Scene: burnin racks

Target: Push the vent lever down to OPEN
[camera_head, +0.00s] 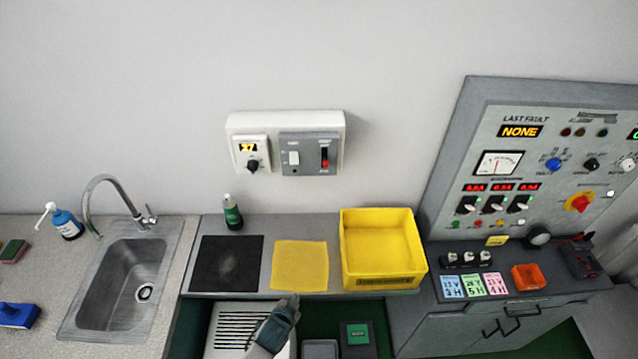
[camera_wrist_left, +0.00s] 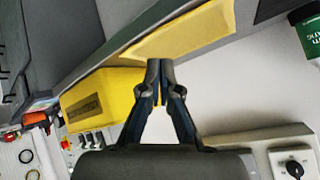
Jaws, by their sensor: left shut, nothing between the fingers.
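A wall box (camera_head: 287,123) carries a grey panel (camera_head: 308,141) with a white switch (camera_head: 293,158) at its left and a red and black lever (camera_head: 324,157) at its right. The small labels around the lever are too blurred to read, so I cannot tell its marked position. My left gripper (camera_head: 293,302) is shut and empty, low at the counter's front edge below the yellow cloth. It is well below the wall box and apart from it. In the left wrist view its fingertips (camera_wrist_left: 158,66) are together. My right gripper is not in view.
A yellow bin (camera_head: 382,283), yellow cloth (camera_head: 300,265), black mat (camera_head: 226,263) and green bottle (camera_head: 232,212) stand on the counter below the box. A control cabinet (camera_head: 448,140) is at right, a sink (camera_head: 125,285) at left. The wall around the box is clear.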

